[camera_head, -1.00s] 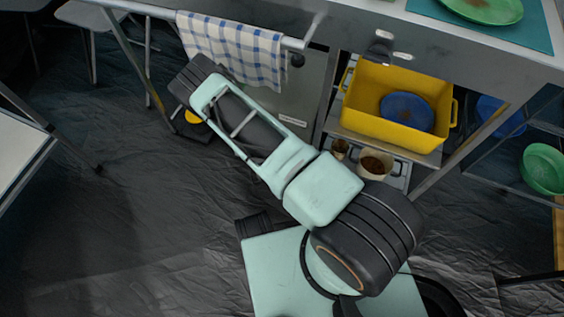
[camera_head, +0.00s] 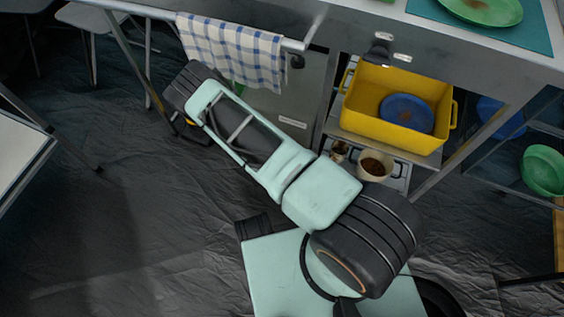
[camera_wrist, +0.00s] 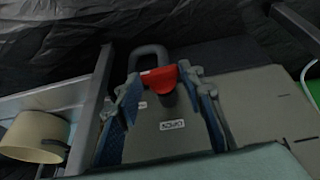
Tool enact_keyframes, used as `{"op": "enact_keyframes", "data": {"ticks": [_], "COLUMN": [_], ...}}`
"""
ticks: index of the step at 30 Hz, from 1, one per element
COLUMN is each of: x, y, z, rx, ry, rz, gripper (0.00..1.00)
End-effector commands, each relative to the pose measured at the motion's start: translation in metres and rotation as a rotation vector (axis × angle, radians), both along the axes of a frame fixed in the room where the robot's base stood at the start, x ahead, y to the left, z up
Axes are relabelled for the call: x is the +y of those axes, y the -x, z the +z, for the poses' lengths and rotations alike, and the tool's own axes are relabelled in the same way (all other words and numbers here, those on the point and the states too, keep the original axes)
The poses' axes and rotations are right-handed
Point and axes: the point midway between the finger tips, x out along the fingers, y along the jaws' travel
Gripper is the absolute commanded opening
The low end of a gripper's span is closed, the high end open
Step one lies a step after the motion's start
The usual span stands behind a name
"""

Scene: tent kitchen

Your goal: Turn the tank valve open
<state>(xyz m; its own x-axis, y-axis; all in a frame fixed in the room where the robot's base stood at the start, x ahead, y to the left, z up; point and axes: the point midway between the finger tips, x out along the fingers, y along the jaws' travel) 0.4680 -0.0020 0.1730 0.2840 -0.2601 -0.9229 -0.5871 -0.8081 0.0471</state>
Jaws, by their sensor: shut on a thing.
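The red valve handle (camera_wrist: 159,78) shows in the wrist view, in front of a dark grey loop (camera_wrist: 149,52). My gripper (camera_wrist: 163,84) has its fingers on both sides of the red handle and is shut on it. Blue pads show on the inner sides of the fingers. A grey surface with small white labels lies between the fingers; I cannot tell whether it is the tank. In the head view my arm reaches to the upper left and hides my gripper, the valve and most of what lies beneath.
A checked towel (camera_head: 232,50) hangs from the counter rail near my arm. A yellow bin (camera_head: 376,128) with a blue plate sits on a shelf, with a cup (camera_head: 374,166) below. A table edge (camera_head: 22,150) stands at left. The dark floor (camera_head: 120,235) at lower left is clear.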

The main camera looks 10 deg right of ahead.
Motion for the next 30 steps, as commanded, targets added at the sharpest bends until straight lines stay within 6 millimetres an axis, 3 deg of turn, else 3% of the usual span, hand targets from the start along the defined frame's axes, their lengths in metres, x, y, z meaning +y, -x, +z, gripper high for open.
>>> {"op": "enact_keyframes", "data": {"ticks": [30], "x": [0.014], "y": [-0.01], "z": [-0.007], "rx": [0.358], "ry": [0.492], "rz": [0.002], "gripper": [0.12]}}
